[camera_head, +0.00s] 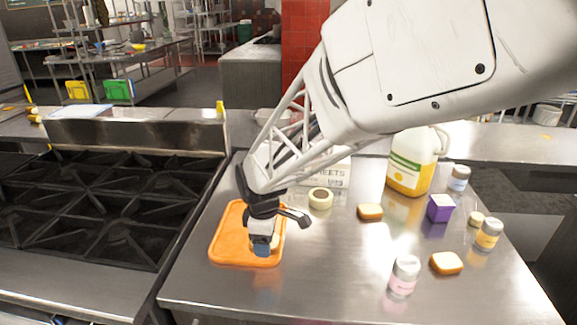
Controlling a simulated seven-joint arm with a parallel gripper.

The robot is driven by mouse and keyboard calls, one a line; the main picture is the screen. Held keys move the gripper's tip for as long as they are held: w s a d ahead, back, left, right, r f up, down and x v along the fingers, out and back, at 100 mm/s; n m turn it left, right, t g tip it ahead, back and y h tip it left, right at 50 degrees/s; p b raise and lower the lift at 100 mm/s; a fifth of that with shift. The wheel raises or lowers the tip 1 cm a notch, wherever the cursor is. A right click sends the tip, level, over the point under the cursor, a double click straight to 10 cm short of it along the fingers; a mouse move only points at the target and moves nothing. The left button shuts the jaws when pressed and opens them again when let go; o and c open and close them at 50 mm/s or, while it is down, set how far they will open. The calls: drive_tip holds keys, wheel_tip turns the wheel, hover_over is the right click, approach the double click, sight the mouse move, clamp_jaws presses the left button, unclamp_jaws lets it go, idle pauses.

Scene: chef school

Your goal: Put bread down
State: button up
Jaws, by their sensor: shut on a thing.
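My gripper (262,250) points down over the orange cutting board (228,248) on the steel counter. It is shut on a small tan piece that looks like bread (275,242). The fingers hide most of this piece, and I cannot tell whether it touches the board.
A black stove (90,205) adjoins the counter on the left. The counter's front middle is clear.

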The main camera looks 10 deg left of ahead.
drive_tip(key=w+a, duration=0.2)
drive_tip(key=w, duration=0.1)
drive_tip(key=w+a, duration=0.2)
drive_tip(key=w, duration=0.2)
drive_tip(key=w+a+f, duration=0.1)
drive_tip(key=w+a, duration=0.1)
drive_tip(key=w, duration=0.2)
drive_tip(key=shift+a+f, duration=0.1)
drive_tip(key=shift+a, duration=0.15)
drive_tip(key=shift+f, duration=1.75)
drive_tip(key=shift+f, duration=0.1)
drive_tip(key=o, duration=0.9)
wheel_tip(320, 180, up, 12)
drive_tip(key=shift+r, duration=0.1)
